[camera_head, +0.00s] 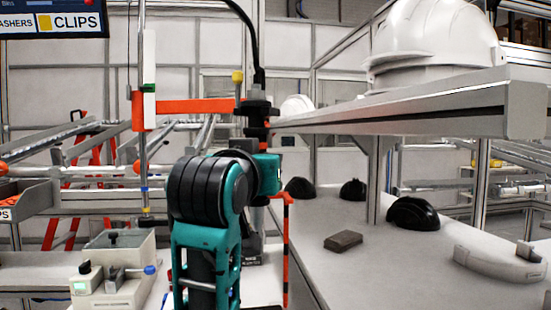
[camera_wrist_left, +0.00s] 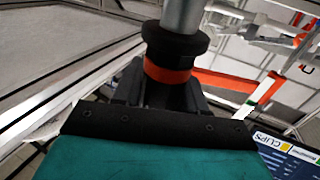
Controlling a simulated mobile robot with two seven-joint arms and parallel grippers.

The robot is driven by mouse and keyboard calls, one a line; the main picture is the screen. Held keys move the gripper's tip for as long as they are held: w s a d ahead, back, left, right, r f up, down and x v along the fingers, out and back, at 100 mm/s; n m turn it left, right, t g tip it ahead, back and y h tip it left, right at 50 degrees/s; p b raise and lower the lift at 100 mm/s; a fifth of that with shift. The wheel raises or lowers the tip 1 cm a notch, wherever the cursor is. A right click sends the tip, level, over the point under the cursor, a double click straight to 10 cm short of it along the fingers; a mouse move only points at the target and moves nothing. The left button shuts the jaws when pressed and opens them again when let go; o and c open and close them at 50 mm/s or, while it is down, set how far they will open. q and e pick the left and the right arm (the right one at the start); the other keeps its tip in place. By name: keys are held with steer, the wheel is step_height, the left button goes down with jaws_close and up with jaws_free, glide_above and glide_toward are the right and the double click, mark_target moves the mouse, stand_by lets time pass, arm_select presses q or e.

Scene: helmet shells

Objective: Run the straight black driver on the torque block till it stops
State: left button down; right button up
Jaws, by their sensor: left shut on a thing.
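My left gripper (camera_head: 262,142) is raised at the centre of the head view, at the end of my teal and black arm. In the left wrist view the gripper (camera_wrist_left: 168,92) is shut around a driver (camera_wrist_left: 175,42) with a grey barrel, black collar and orange band. The driver (camera_head: 258,108) stands roughly upright in the head view, with a black cable above it. Its lower end is hidden by my arm. A dark block with a small label (camera_head: 252,261) sits low behind my arm; I cannot tell whether it is the torque block. My right gripper is out of view.
An orange horizontal bar (camera_head: 190,108) reaches close to the driver from the left. A cream bench device (camera_head: 112,282) stands at lower left. At right, a grey shelf (camera_head: 420,105) carries a white helmet (camera_head: 430,45) above a table with black shells (camera_head: 413,214).

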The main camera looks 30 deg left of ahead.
mark_target(255, 228)
arm_select(q)
steer(key=shift+f, duration=0.15)
step_height(255, 228, down, 5)
steer(key=b, duration=0.3)
steer(key=shift+w+f+b, duration=0.1)
steer(key=shift+b, duration=0.2)
step_height(255, 228, down, 4)
steer(key=shift+r+b, duration=0.1)
steer(key=shift+b, duration=0.9)
steer(key=shift+f, duration=0.5)
steer(key=shift+f+b, duration=0.35)
steer(key=shift+b, duration=0.05)
steer(key=shift+f, duration=0.5)
stand_by(1.4)
